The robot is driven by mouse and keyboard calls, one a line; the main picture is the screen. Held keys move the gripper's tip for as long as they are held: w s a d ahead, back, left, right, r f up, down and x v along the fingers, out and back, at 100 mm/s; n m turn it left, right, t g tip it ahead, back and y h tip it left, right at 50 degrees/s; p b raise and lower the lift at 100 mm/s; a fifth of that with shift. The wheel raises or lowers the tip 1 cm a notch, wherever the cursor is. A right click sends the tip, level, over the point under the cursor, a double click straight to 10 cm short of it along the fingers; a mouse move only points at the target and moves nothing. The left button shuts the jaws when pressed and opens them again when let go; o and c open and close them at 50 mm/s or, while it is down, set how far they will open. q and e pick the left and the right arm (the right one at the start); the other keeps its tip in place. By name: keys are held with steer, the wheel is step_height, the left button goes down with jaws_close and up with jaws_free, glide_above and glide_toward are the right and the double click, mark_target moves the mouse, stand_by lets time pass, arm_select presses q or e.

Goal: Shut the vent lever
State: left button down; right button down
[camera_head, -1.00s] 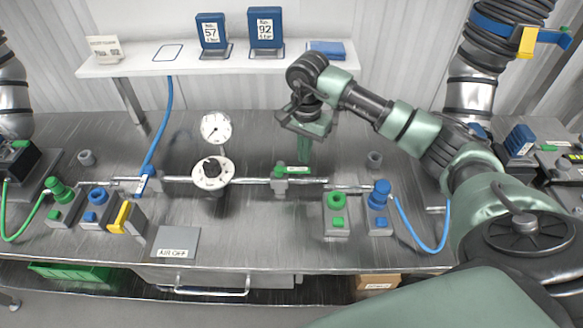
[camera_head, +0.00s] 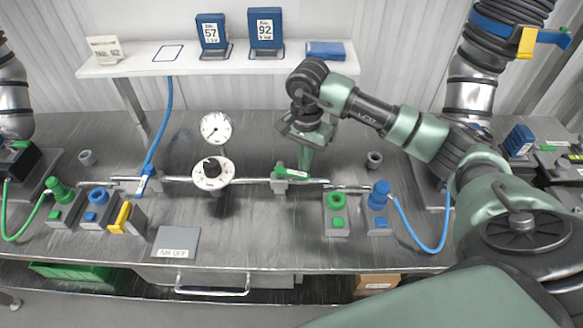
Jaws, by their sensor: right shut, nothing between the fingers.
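A small green lever (camera_head: 291,173) sits on a grey valve block (camera_head: 280,186) in the middle of the metal pipe. It lies roughly along the pipe, pointing right; its printing is too small to read. My right gripper (camera_head: 304,172) points down just behind the lever's right end. Its fingers are shut and hold nothing. I cannot tell whether the fingertips touch the lever. My left gripper is not in view.
A white dial (camera_head: 213,174) and a round gauge (camera_head: 216,128) stand left of the lever. Green (camera_head: 336,212) and blue (camera_head: 379,205) fittings stand to the right. An AIR OFF plate (camera_head: 176,243) lies in front. A white shelf (camera_head: 215,62) runs behind.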

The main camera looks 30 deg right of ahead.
steer(key=shift+s+a, duration=0.5)
steer(key=shift+s, duration=0.2)
steer(key=shift+s+a, duration=0.7)
steer(key=shift+a, duration=0.25)
steer(key=shift+s+a, duration=0.2)
steer(key=shift+a, duration=0.3)
steer(key=shift+s+a, duration=0.15)
steer(key=shift+a, duration=0.3)
